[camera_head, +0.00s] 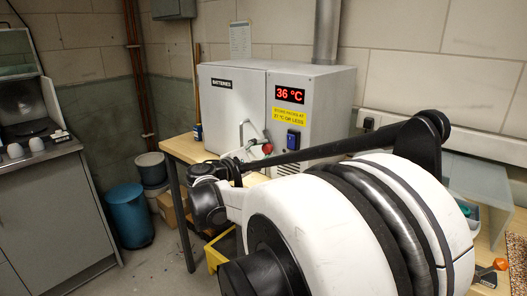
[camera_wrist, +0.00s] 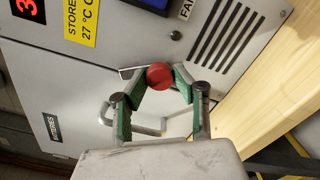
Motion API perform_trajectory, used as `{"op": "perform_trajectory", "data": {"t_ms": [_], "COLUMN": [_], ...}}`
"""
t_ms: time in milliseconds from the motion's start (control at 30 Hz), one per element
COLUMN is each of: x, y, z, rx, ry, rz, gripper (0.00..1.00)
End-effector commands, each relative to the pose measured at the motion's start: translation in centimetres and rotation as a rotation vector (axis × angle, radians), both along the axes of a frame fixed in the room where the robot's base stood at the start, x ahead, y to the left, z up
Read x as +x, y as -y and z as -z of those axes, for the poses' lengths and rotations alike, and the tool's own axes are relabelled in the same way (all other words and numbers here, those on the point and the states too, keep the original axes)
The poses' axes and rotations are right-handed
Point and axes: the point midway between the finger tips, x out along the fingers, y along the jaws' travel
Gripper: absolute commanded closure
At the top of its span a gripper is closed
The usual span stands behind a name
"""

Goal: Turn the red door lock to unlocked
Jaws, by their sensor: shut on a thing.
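The red door lock (camera_wrist: 159,76) is a round red knob on the front of the grey battery cabinet (camera_head: 232,109). In the head view the lock (camera_head: 267,148) is a small red spot beside the door edge, partly hidden by my arm. In the wrist view my gripper (camera_wrist: 157,84) has its green-padded fingers on both sides of the knob, closed on it. A thin metal piece shows just left of the knob; its exact role is unclear. I cannot read any lock marking.
A U-shaped door handle (camera_wrist: 140,124) is close to my fingers. The cabinet has a red 36 °C display (camera_head: 290,95), a yellow label (camera_head: 289,114) and a blue switch (camera_head: 293,141). It stands on a wooden bench (camera_head: 187,149). A blue bin (camera_head: 129,214) stands on the floor.

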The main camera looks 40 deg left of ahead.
Motion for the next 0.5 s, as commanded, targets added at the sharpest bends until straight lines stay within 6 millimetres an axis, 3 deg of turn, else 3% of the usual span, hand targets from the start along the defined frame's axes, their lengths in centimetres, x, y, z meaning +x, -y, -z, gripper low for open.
{"op": "perform_trajectory", "data": {"t_ms": [500], "x": [-0.03], "y": [0.00], "z": [0.04], "rx": [0.408], "ry": [0.006], "rz": [0.000], "gripper": [1.00]}}
